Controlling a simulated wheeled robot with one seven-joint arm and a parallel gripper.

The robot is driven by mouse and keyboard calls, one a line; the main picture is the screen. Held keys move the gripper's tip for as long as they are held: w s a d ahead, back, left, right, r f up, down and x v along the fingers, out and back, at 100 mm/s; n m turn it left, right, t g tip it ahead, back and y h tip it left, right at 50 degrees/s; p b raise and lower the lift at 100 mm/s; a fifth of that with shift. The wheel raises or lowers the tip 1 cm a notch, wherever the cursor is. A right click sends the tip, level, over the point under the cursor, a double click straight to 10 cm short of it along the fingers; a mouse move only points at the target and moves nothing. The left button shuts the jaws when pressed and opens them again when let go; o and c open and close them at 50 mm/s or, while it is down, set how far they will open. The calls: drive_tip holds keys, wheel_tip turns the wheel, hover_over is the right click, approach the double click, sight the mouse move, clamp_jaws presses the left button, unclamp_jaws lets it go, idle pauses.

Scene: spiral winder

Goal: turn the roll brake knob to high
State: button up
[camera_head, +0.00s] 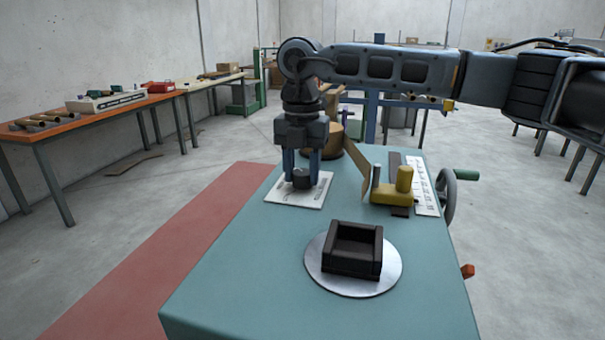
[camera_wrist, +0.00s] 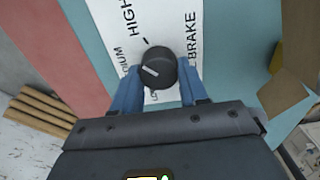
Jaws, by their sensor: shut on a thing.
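The roll brake knob (camera_head: 301,179) is a dark round knob on a white label plate (camera_head: 279,196) at the far left of the teal table top. In the wrist view the knob (camera_wrist: 160,66) has a white pointer mark, which lies toward the picture's left, on the MEDIUM side. The words HIGH, MEDIUM and BRAKE show on the plate (camera_wrist: 178,22); a lower label is partly hidden by a finger. My gripper (camera_head: 301,172) points down from above, its blue fingers shut on the knob's two sides. It also shows in the wrist view (camera_wrist: 158,80).
A yellow block device (camera_head: 395,190) and a white scale strip (camera_head: 425,190) stand right of the plate. A dark square holder (camera_head: 353,250) sits on a round metal disc (camera_head: 320,272) nearer me. A handwheel (camera_head: 447,190) is at the table's right edge. The table's front left is bare.

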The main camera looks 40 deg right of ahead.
sight(302, 173)
drive_tip(key=m+b, duration=0.1)
drive_tip(key=m, duration=0.3)
drive_tip(key=shift+w+r+m, duration=0.1)
drive_tip(key=shift+w+m, duration=0.05)
drive_tip(key=shift+m, duration=0.25)
idle(0.4)
drive_tip(key=o, duration=1.1)
drive_tip(key=shift+c, duration=0.2)
drive_tip(key=shift+r+b, duration=0.3)
drive_tip(key=shift+r, duration=3.55)
